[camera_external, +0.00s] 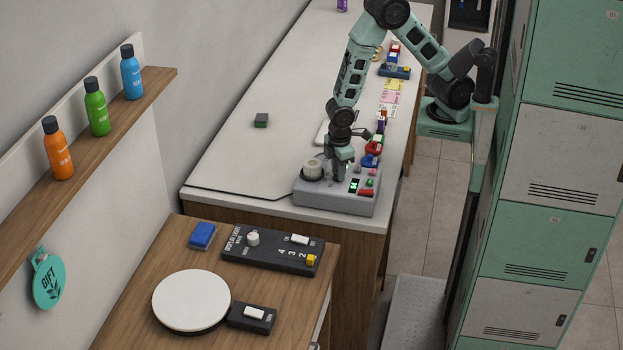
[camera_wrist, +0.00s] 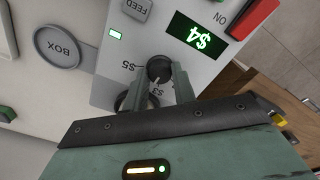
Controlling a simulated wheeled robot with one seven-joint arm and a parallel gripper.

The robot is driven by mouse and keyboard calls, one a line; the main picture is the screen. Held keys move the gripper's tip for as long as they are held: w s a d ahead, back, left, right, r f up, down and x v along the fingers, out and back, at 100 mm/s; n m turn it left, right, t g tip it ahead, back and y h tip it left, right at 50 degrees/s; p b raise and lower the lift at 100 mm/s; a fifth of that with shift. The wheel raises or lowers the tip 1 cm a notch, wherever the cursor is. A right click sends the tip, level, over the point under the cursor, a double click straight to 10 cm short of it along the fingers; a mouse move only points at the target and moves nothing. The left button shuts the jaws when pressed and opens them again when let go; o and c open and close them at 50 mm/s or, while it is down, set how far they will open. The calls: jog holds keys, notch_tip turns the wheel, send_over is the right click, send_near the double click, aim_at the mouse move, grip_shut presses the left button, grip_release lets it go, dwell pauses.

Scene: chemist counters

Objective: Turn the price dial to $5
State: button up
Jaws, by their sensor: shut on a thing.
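The price dial (camera_wrist: 159,67) is a small dark round knob on the grey price machine (camera_external: 330,201). In the wrist view it sits between the fingertips of my gripper (camera_wrist: 162,80), which is shut on it. Printed marks beside the dial read $5 and $3, upside down in this view; other marks are covered by the fingers. The green display (camera_wrist: 201,38) reads $4, also upside down. In the external view my gripper (camera_external: 340,168) reaches down onto the machine's top and hides the dial.
A red ON switch (camera_wrist: 254,17) and a FEED button (camera_wrist: 137,8) are close to the dial. The counter's left part (camera_external: 240,160) is mostly clear.

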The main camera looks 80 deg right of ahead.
jog(key=m+p, duration=0.1)
jog(key=m, duration=0.5)
jog(key=shift+r+p, duration=0.15)
jog(key=shift+p, duration=0.25)
jog(key=m+p, duration=0.2)
jog(key=m, duration=0.4)
jog(key=shift+m, duration=0.3)
jog(key=o, duration=1)
notch_tip(320, 180, up, 17)
jog(key=shift+r, duration=0.1)
